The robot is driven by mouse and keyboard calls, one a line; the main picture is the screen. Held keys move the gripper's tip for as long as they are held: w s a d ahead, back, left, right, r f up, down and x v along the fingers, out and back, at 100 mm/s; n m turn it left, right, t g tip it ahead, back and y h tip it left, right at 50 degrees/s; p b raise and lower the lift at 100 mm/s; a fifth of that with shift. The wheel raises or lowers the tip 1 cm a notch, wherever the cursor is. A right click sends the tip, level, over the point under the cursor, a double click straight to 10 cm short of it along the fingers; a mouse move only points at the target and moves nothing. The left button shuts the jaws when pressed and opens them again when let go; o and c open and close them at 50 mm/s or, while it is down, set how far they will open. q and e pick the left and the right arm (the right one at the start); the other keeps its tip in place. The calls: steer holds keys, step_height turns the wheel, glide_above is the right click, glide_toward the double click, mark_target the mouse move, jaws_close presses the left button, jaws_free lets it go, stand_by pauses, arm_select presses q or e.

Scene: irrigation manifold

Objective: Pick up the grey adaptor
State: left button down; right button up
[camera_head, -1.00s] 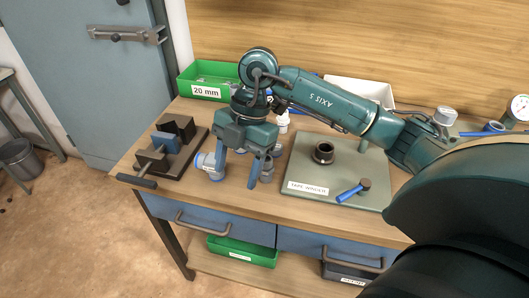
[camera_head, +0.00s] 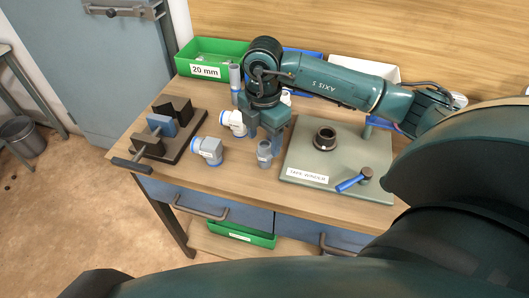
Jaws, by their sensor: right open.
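The grey adaptor (camera_head: 264,154) is a short grey fitting standing upright on the wooden workbench, just left of the tape-winder board. My right gripper (camera_head: 264,136) points down close behind and above it. Its jaws are open, with one finger to the left of the adaptor's top and the other to the right. I cannot tell whether either finger touches it. My left gripper is not in view.
A dark clamp fixture (camera_head: 163,136) sits at left. The tape-winder board (camera_head: 300,160) bears a black ring (camera_head: 324,138) and blue-handled tool (camera_head: 353,182). A green bin (camera_head: 205,71) is behind.

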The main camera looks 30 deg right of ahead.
mark_target(264, 144)
step_height(264, 144, down, 5)
steer(key=shift+p, duration=0.4)
steer(key=shift+c, duration=0.5)
steer(key=c, duration=1)
steer(key=shift+o, duration=0.2)
steer(key=shift+r, duration=0.1)
